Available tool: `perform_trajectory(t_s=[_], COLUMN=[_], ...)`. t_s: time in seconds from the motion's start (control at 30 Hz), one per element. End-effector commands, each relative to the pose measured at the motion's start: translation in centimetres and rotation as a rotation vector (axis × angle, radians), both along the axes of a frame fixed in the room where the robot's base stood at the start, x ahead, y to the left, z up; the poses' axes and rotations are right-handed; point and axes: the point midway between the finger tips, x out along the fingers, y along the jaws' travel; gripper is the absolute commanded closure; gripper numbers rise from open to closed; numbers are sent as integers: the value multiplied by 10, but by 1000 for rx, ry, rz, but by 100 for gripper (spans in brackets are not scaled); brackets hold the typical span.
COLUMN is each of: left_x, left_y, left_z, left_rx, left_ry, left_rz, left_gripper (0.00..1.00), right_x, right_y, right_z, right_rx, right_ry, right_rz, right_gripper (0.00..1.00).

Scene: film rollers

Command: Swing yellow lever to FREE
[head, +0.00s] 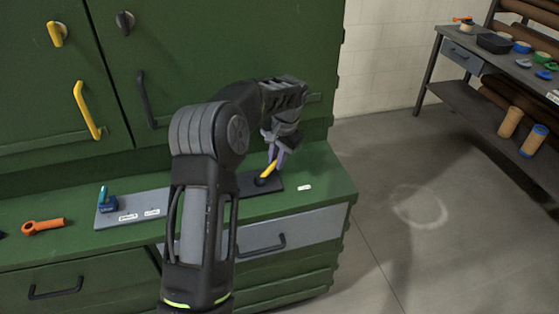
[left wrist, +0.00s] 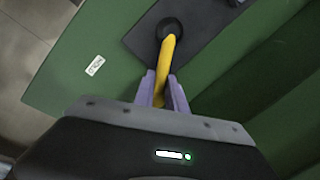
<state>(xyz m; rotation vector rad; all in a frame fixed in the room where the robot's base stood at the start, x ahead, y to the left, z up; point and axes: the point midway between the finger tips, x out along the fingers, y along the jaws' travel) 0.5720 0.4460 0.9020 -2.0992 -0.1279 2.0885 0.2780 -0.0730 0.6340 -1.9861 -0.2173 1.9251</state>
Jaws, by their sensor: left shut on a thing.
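The yellow lever (head: 268,170) rises from a round black pivot (head: 260,181) on a dark plate (head: 246,187) on the green cabinet's counter. My left gripper (head: 278,155) comes from above, and its purple fingers are shut on the lever's upper part. In the left wrist view the yellow lever (left wrist: 165,60) runs from the black pivot (left wrist: 168,28) down between the two fingertips (left wrist: 160,88). A small white label (head: 304,187) lies on the counter to the right of the plate. My right gripper is not in view.
A grey plate (head: 126,216) with a teal-handled lever (head: 104,200) and white labels lies to the left on the counter. An orange tool (head: 43,226) lies further left. Cabinet doors with a yellow handle (head: 88,110) rise behind. A workbench (head: 480,60) stands at the far right, with open floor between.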

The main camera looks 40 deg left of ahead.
Motion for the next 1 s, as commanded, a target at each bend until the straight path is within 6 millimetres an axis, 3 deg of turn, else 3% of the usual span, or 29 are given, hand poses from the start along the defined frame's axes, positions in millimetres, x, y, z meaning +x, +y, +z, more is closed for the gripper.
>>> perform_trajectory(t_s=[0.4, 0.9, 0.93, 1.0], left_x=[4, 4, 4, 4], left_y=[14, 16, 16, 16], left_z=[3, 3, 3, 3], left_rx=[-1, -1, -1, -1], left_ry=[-11, -12, -12, -11], left_rz=[219, 243, 243, 243], left_gripper=[100, 100, 82, 76], right_x=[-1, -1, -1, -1], right_y=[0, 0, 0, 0], right_z=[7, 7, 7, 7], right_rx=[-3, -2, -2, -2], right_ry=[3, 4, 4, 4], right_rz=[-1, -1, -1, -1], right_gripper=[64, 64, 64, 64])
